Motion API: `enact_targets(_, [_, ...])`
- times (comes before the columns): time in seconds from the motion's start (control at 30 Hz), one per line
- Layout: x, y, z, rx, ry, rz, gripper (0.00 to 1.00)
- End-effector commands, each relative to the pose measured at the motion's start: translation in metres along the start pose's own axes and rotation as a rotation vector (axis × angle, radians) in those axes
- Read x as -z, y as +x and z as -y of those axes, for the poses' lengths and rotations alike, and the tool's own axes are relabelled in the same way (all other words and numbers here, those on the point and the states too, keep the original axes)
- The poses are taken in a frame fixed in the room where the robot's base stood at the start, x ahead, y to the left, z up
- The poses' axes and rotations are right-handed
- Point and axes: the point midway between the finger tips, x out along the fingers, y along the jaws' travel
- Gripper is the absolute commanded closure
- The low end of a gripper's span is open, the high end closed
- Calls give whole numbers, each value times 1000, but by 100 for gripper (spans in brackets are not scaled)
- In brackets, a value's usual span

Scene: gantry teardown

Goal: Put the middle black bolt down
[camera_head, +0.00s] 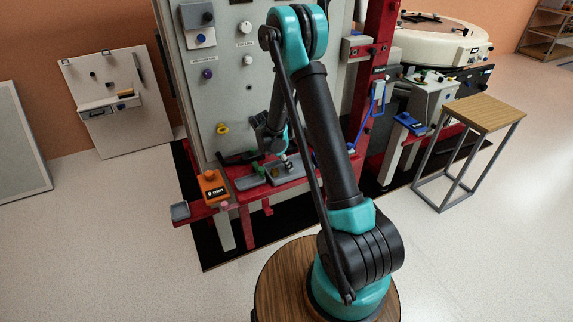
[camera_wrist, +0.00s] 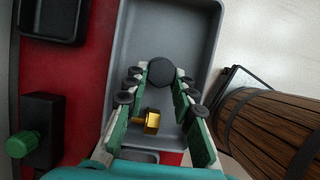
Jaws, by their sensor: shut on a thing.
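My gripper (camera_wrist: 161,73) has green-padded fingers and is shut on the black bolt (camera_wrist: 161,70). The bolt's dark hexagonal head shows between the fingertips in the wrist view; its shank is hidden. The bolt is over the grey tray (camera_wrist: 128,22). I cannot tell whether it touches the tray floor. A brass bolt (camera_wrist: 152,121) shows between the fingers, nearer the palm, apparently lying in the tray. In the head view my gripper (camera_head: 285,163) points down at the tray on the red bench, and the black bolt is too small to make out.
A black block with a green knob (camera_wrist: 22,144) and a dark open container (camera_wrist: 55,18) stand left of the tray. In the head view an orange box (camera_head: 212,186) is at the bench's left, the grey machine panel (camera_head: 235,95) rises behind, and a wooden-topped stand (camera_head: 483,113) is right.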

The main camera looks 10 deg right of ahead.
Motion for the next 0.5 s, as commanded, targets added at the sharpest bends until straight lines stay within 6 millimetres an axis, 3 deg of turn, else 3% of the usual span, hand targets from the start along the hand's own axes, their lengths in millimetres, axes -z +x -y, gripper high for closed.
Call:
enact_targets(0.03, [0, 0, 0, 1, 0, -1, 71])
enact_targets(0.17, [0, 0, 0, 1, 0, -1, 55])
enact_targets(0.5, [0, -2, 0, 1, 0, -1, 55])
